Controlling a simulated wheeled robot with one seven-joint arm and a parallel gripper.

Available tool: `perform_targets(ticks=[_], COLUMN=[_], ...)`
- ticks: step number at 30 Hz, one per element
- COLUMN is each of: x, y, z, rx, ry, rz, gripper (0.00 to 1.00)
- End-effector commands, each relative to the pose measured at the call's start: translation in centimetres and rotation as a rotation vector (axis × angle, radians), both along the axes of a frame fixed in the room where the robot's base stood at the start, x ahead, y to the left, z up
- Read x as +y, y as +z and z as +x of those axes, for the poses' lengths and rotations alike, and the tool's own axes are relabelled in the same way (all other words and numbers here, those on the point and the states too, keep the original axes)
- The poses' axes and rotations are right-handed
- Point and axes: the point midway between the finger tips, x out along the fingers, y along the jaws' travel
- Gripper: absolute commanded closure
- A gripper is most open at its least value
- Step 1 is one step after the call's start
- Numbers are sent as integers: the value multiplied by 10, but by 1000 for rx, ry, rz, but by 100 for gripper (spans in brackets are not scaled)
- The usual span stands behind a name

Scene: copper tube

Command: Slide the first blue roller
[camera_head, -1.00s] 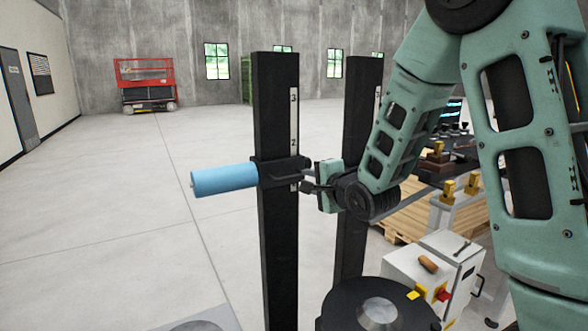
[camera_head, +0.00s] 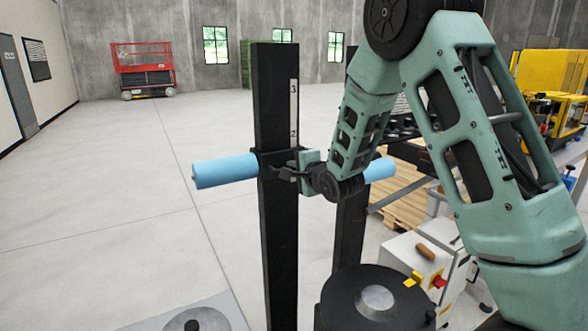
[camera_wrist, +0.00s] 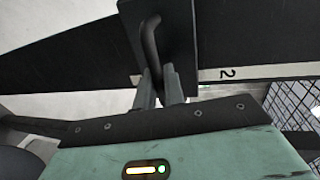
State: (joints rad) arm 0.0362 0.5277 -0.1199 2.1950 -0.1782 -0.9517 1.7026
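A blue roller (camera_head: 225,171) sticks out to the left from a black bracket (camera_head: 272,160) on the near black post (camera_head: 276,235). A second blue roller (camera_head: 380,169) shows partly behind my arm, by the far post. My gripper (camera_head: 284,173) is at the bracket on the near post. In the wrist view, a curved black handle (camera_wrist: 150,40) on the bracket plate (camera_wrist: 178,35) runs down between my fingertips (camera_wrist: 159,80). The fingers are close together around the handle's end. The rollers are not visible in the wrist view.
A white scale strip with numbers (camera_head: 294,110) runs up the near post. The far black post (camera_head: 350,245) stands right behind it. A white control box (camera_head: 425,262) and pallet (camera_head: 400,208) are at right. The floor at left is open.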

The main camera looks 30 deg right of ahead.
Motion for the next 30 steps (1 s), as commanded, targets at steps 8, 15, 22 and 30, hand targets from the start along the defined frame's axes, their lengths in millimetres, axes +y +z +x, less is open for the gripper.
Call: perform_targets(ticks=[8, 15, 22, 30], x=[0, 0, 0, 0], y=[18, 74, 86, 84], z=[0, 1, 1, 1], rx=[-4, -12, -11, -9], ry=[0, 0, 1, 1], rz=[1, 0, -1, -1], gripper=[100, 100, 100, 74])
